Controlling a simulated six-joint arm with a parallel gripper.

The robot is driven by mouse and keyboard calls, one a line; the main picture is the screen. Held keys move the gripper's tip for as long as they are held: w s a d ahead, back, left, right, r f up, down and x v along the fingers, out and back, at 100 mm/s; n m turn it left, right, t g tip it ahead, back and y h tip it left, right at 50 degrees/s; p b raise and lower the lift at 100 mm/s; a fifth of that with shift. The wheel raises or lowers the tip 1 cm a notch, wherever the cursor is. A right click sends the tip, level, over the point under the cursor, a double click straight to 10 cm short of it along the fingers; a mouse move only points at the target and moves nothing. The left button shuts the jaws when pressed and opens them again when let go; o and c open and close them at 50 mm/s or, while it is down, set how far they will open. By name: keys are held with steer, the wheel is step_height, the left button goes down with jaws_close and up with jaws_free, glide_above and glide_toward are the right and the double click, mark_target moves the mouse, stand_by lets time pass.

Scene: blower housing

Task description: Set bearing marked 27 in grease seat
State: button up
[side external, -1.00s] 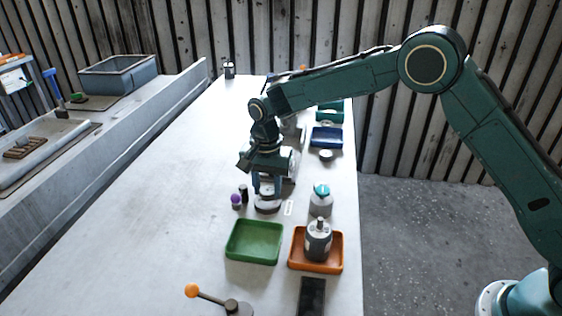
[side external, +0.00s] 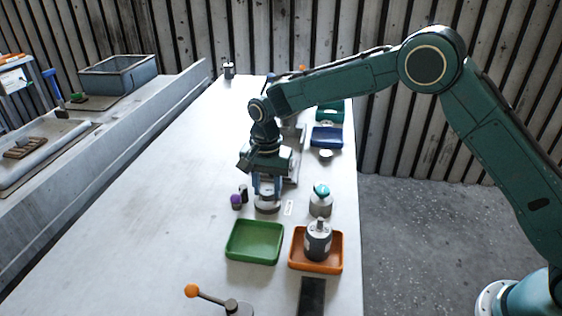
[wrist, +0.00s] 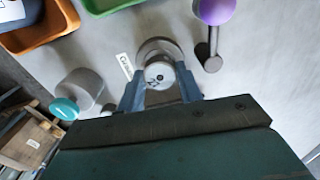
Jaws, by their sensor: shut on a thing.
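The bearing (wrist: 160,75), a pale ring with a dark centre, is between the fingertips of my gripper (wrist: 161,86) in the wrist view. My gripper is shut on it. A round dark-grey seat (wrist: 152,46) lies directly under and just beyond the bearing, beside a white label (wrist: 125,66) that seems to read "Grease". In the side view my gripper (side external: 268,190) is low over the seat (side external: 267,209). The bearing overlaps the seat in the wrist view; I cannot tell whether it is fully down in it. The number on the bearing is not readable.
A green tray (side external: 230,243) and an orange tray (side external: 296,265) holding a grey cylinder (side external: 318,240) are nearer the camera. The table's left side is clear.

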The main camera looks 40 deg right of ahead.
steer(key=shift+f, duration=0.75)
stand_by(1.4)
steer(key=o, duration=1.4)
steer(key=shift+o, duration=0.2)
steer(key=shift+w+r, duration=0.1)
steer(key=shift+c, duration=0.2)
steer(key=shift+o, duration=0.5)
steer(key=shift+w+a+r, duration=0.1)
steer(key=shift+r, duration=3.6)
steer(key=shift+s, duration=0.2)
